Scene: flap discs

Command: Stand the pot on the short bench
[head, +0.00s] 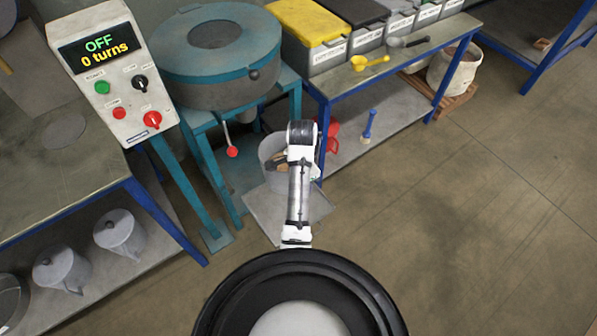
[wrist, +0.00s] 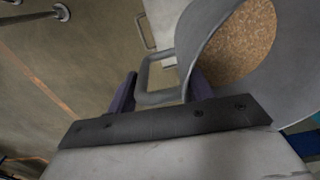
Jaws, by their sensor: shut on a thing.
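The pot (head: 268,150) is a grey open vessel, partly hidden behind my arm in the head view. In the wrist view the pot (wrist: 205,60) fills the upper right, with brown granular material inside. My gripper (wrist: 160,92) is shut on the pot's grey loop handle (wrist: 158,72). In the head view my arm hides the gripper. A blue-framed bench (head: 400,100) at the upper right has bins and scoops on top. Another blue-framed bench (head: 60,170) stands at the left. I cannot tell which one is the short bench.
A teal-framed round machine (head: 215,60) stands behind the pot, beside a control box (head: 110,70) reading OFF, 0 turns. A pale flat plate (head: 285,212) lies low below the pot. Jugs (head: 120,235) sit under the left bench. The floor (head: 450,230) at right is clear.

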